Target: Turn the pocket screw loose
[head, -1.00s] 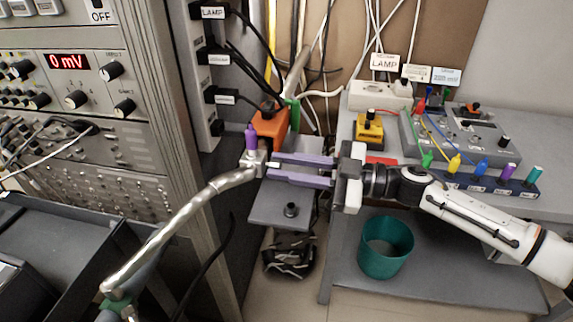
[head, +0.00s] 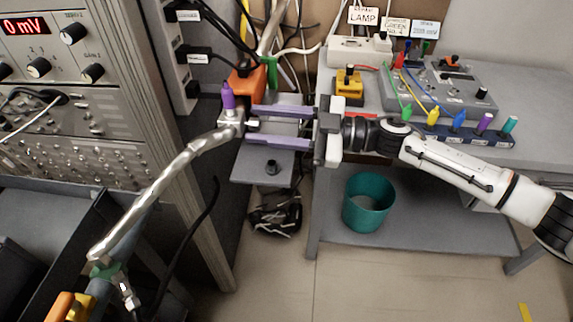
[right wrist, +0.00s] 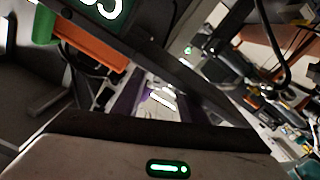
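A silver metal block (head: 231,122) with a purple knob (head: 227,97) on top sits at the upper end of a bent silver pipe (head: 170,182). A small metal stub (head: 252,125) shows at the block's right side; I take it for the pocket screw, but it is too small to be sure. My right gripper (head: 250,124) has its two purple fingers apart, one above and one below the stub, tips close to the block. I see no finger closed on it. A bright metal part (right wrist: 162,97) shows between the purple fingers in the right wrist view. My left gripper is not in view.
An orange block (head: 246,84) and green part stand just behind the fingers. A grey shelf (head: 250,172) with a black knob lies below. The instrument rack is left, a grey bench with cables right, a teal bin (head: 369,203) below it.

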